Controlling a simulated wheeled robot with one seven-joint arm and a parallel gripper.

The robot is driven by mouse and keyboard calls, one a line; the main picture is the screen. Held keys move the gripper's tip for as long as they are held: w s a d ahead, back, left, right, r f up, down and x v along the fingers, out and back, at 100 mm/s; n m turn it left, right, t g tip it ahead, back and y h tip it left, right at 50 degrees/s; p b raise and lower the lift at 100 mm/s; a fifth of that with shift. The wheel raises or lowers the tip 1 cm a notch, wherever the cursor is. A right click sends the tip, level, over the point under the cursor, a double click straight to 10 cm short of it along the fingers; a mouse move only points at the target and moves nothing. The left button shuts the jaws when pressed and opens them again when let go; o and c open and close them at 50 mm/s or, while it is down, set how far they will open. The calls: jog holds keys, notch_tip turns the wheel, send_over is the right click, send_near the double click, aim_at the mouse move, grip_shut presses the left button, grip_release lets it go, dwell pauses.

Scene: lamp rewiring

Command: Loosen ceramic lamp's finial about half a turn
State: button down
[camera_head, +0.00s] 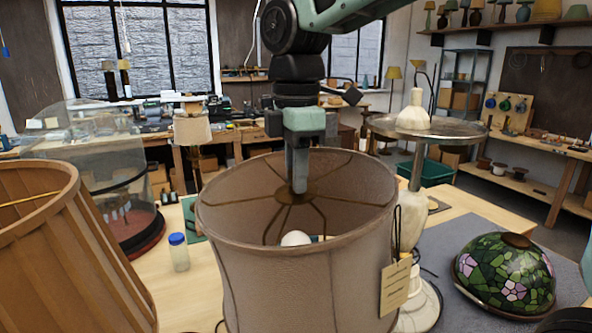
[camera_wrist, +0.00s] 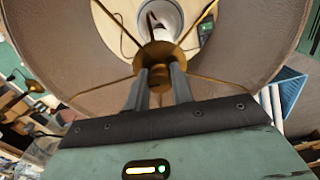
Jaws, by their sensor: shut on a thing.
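The lamp's wide beige fabric shade (camera_head: 285,285) stands in the middle of the head view, open at the top. Thin brass spokes run from its rim to a round brass hub (camera_head: 283,198). My gripper (camera_head: 299,190) points straight down into the shade, its tips at the hub. In the wrist view the two fingers (camera_wrist: 160,76) are shut on the small brass finial (camera_wrist: 160,80), one on each side, above the brass disc. A white bulb (camera_head: 296,238) shows below the spokes. The shade hides the lamp's body, and the fingers hide the finial in the head view.
A pleated tan shade (camera_head: 75,250) stands close at left. A small blue-capped bottle (camera_head: 179,252) stands on the bench. At right are a round metal tray (camera_head: 455,130) on a pale stand, a paper tag (camera_head: 395,287) and a stained-glass shade (camera_head: 505,275) on a grey mat.

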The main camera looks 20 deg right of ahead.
jog(key=c, duration=1.2)
grip_release()
notch_tip(320, 180, up, 18)
jog(key=b, duration=0.2)
jog(key=shift+f, duration=0.25)
